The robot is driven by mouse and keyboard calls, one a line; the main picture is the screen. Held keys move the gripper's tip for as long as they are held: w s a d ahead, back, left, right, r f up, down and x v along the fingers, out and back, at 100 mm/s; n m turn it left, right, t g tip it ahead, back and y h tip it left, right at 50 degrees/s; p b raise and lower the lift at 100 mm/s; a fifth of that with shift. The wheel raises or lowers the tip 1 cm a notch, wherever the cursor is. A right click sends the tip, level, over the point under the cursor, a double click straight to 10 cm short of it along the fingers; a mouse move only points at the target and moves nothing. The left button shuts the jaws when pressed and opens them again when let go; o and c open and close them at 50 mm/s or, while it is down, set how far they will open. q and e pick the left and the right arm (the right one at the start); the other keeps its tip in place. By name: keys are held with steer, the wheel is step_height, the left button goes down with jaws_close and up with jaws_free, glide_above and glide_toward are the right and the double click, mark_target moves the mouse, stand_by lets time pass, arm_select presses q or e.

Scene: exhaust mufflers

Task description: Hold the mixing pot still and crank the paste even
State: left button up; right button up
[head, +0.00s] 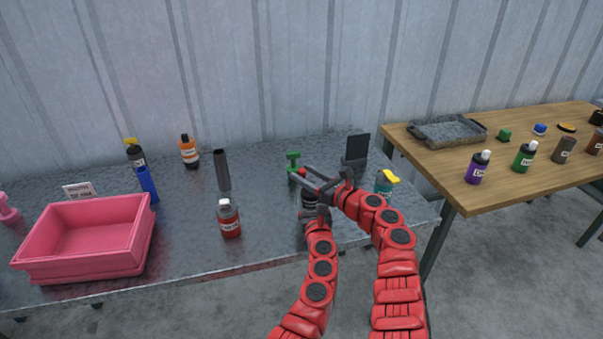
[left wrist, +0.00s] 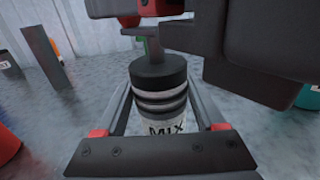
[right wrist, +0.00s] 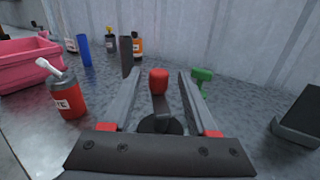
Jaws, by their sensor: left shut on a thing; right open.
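The mixing pot, a dark cylinder with pale bands and a MIX label, stands upright on the metal bench; it shows in the left wrist view (left wrist: 160,85) and partly in the head view (head: 309,197). My left gripper (left wrist: 160,105) is shut on the pot's sides. The crank's red knob (right wrist: 158,80) rises on a dark arm above the pot's round black lid (right wrist: 160,124). My right gripper (head: 314,181) is over the pot, open, with its fingers on either side of the knob and gaps visible in the right wrist view. It hides much of the pot in the head view.
A red bottle (head: 229,218) and a pink bin (head: 85,236) are left of the pot. A green tool (head: 293,161) stands behind it, with a black panel (head: 356,148) and a teal, yellow-capped bottle (head: 384,183) to the right. A wooden table (head: 480,197) stands farther right.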

steer(key=shift+w+a, duration=0.45)
steer(key=shift+a, duration=0.15)
jaws_close()
